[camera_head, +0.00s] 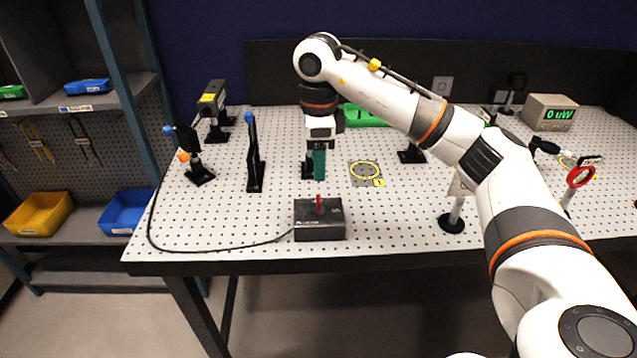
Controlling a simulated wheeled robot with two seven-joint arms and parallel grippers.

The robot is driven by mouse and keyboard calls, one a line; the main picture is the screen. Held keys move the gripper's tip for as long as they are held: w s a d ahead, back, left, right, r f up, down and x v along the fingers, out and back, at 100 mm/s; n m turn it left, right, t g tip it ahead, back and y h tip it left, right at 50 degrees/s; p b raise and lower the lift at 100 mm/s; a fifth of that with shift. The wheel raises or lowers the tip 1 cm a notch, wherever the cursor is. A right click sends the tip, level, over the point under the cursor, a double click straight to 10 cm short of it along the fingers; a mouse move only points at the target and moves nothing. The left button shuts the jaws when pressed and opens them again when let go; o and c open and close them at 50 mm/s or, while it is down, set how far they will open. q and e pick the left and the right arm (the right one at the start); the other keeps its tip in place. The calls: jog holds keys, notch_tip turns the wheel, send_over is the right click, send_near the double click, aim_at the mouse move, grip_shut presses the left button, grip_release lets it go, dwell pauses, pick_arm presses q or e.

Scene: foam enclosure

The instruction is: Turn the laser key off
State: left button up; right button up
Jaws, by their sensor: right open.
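The laser key (319,204) is a small red piece standing up from the top of a dark grey control box (320,228) near the table's front edge. A black cable runs from the box to the left. My right gripper (319,178) points down with teal fingers just above and behind the key in the picture, apart from it and holding nothing. It is open, though the gap between the fingers is hard to see from here. My left gripper is not in view.
The perforated optical table (400,225) is clear around the box. Black posts (254,165) stand to the left, and a laser unit (213,103) is at the back left. A yellow ring (365,170) lies behind the box. A power meter (550,112) at the back right reads 0 uW.

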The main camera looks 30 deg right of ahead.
notch_tip(320, 180, up, 3)
jog(key=shift+f, duration=0.1)
dwell(0.5)
